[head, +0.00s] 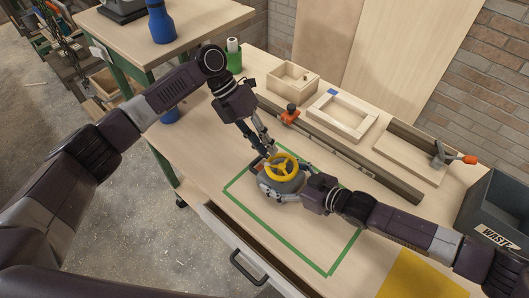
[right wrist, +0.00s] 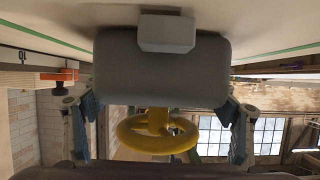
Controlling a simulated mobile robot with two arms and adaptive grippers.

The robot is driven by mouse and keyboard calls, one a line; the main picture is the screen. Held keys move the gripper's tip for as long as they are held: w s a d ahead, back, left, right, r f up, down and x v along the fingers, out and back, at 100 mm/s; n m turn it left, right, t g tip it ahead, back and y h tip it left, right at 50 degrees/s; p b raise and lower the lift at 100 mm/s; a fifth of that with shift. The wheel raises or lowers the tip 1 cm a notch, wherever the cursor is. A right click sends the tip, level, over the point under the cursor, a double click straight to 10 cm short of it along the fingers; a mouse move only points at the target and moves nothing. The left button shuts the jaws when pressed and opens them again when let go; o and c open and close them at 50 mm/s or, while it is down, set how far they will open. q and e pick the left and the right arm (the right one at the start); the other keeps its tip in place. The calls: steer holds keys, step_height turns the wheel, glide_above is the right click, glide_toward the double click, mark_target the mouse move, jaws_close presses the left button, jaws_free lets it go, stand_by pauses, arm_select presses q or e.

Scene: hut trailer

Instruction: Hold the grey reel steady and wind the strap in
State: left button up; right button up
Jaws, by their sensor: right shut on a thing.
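The grey reel (head: 278,187) sits on the workbench inside a green taped outline, with a yellow hand wheel (head: 283,166) on its top. My right gripper (head: 297,191) is at the reel's right side; in the right wrist view its fingers stand on both sides of the grey body (right wrist: 160,70), shut on it. The yellow wheel also shows there (right wrist: 157,134). My left gripper (head: 271,149) points down at the far edge of the wheel; its finger gap is too small to make out. I cannot make out the strap.
Behind the reel lie a long dark rail (head: 345,155), an orange-handled clamp (head: 290,115), a wooden box (head: 292,80) and a wooden frame (head: 342,116). A dark waste bin (head: 500,205) and yellow mat (head: 415,277) are at right. The bench left of the reel is clear.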

arm_select(q)
step_height(320, 180, up, 6)
steer(key=shift+o, duration=0.2)
